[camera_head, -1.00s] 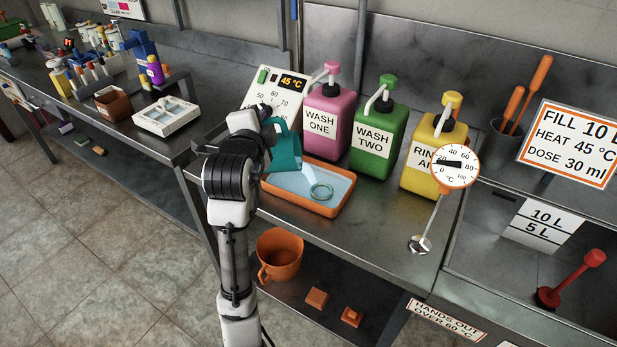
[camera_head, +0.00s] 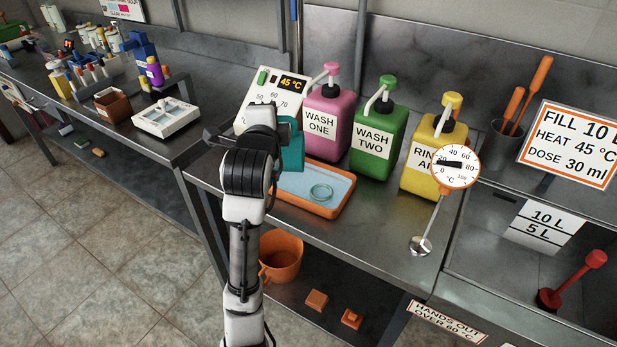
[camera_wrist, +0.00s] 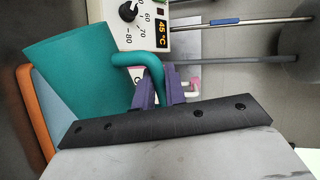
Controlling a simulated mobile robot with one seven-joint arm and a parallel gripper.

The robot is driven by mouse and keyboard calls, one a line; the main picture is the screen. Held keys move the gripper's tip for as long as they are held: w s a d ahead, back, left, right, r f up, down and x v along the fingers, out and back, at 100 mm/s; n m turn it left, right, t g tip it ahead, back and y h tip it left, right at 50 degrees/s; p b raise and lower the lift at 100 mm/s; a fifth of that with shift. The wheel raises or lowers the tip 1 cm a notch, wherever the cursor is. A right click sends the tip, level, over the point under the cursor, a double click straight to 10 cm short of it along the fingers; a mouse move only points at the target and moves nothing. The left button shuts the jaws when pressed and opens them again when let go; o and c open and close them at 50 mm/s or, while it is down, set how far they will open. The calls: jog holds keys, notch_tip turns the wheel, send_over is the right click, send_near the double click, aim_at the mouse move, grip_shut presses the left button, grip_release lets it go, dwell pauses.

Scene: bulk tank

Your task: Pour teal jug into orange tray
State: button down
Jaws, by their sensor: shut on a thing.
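The teal jug (camera_head: 293,148) shows behind my wrist in the head view, largely hidden, above the left end of the orange tray (camera_head: 312,207). It looks roughly upright there. In the wrist view the jug (camera_wrist: 82,72) fills the left side, with its curved handle by my gripper (camera_wrist: 158,88). My gripper is shut on the handle. An orange edge of the tray (camera_wrist: 37,110) shows behind the jug in the wrist view. The jug's inside is hidden.
The temperature controller (camera_head: 291,85) stands behind the jug. A dial thermometer (camera_head: 455,167) stands to the right. An orange bucket (camera_head: 281,257) sits below the bench edge.

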jog(key=a+n, duration=0.1)
jog(key=a, duration=0.1)
jog(key=a+n+p, duration=0.1)
jog(key=a, duration=0.1)
jog(key=a+n+p, duration=0.1)
jog(key=a, duration=0.1)
jog(key=shift+w+a+f+n+h, duration=0.1)
jog(key=shift+w+f+n+h, duration=0.2)
jog(key=shift+w+h, duration=0.1)
jog(key=w+a+f+n+t+h+b, duration=0.1)
jog(key=a+f+n+h+b, duration=0.1)
jog(key=a+f+n, duration=0.4)
jog(key=shift+w+a+n+h+b, duration=0.3)
jog(key=shift+a+n+b, duration=0.25)
jog(key=shift+a+n, duration=1.95)
jog(key=shift+s+d+f+n, duration=0.1)
jog(key=shift+d+n, duration=0.5)
